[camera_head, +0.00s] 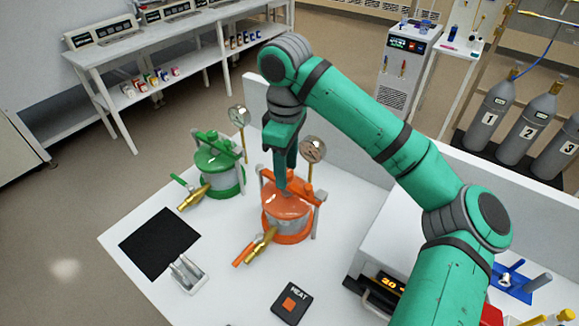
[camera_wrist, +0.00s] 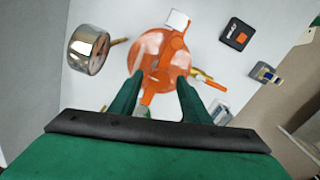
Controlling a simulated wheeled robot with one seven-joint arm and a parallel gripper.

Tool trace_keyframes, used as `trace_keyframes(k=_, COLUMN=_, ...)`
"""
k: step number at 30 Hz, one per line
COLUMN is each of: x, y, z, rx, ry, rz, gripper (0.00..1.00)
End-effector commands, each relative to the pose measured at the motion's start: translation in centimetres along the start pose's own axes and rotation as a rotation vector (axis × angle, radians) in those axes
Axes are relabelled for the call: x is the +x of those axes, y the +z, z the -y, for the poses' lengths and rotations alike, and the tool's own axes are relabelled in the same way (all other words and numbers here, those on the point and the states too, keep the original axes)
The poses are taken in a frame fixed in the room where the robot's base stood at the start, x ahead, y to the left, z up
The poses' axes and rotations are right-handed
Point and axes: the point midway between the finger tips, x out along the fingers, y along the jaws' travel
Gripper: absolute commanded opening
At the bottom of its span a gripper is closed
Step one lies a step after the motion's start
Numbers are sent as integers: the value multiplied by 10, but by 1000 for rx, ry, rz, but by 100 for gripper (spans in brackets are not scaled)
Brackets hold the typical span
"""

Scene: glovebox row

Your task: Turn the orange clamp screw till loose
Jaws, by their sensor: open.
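An orange bar, which looks like the clamp screw's handle (camera_wrist: 149,92), shows between the fingers. I cannot tell whether the fingers touch it. In the head view my fingers hide the screw.
A dial gauge (camera_head: 312,149) rises close behind my gripper. A green vessel (camera_head: 218,168) stands to the left. A brass valve with an orange handle (camera_head: 257,245) sticks out in front. A black mat (camera_head: 160,243), a metal holder (camera_head: 187,273) and a HEAT switch (camera_head: 292,303) lie nearer.

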Motion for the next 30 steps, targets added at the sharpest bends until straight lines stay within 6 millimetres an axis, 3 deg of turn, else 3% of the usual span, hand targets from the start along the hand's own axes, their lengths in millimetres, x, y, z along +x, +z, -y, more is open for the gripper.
trace_keyframes(k=5, x=-14, y=0, z=-1, rx=1, ry=3, rz=1, gripper=43)
trace_keyframes(k=18, x=-90, y=1, z=0, rx=3, ry=2, rz=0, gripper=43)
trace_keyframes(k=24, x=-106, y=1, z=1, rx=1, ry=1, rz=0, gripper=43)
trace_keyframes(k=30, x=-108, y=0, z=1, rx=-1, ry=0, rz=-1, gripper=43)
